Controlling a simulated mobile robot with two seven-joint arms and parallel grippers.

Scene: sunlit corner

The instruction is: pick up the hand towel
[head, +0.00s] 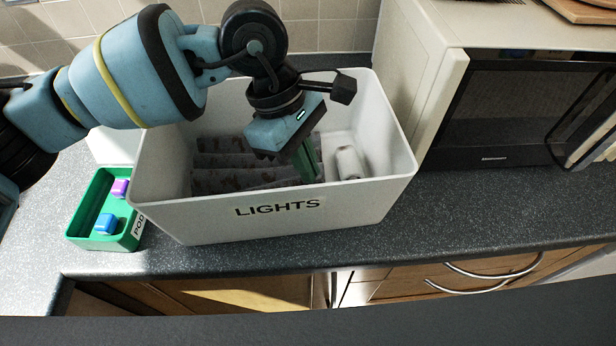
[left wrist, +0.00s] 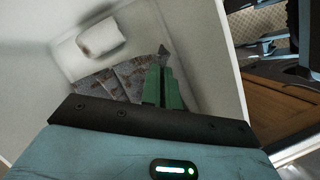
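A white bin labelled LIGHTS (head: 275,222) stands on the counter. Inside it lies grey patterned cloth (head: 235,160) in several layers, also seen in the left wrist view (left wrist: 112,82). A white rolled piece (head: 348,162) lies at the bin's right end; it also shows in the left wrist view (left wrist: 100,38). I cannot tell for sure which is the hand towel. My left gripper (head: 309,172) points down inside the bin, beside the white piece. My right gripper is out of view.
A microwave (head: 500,125) stands close on the right. The bin's high walls surround my left gripper. The counter's front edge is clear.

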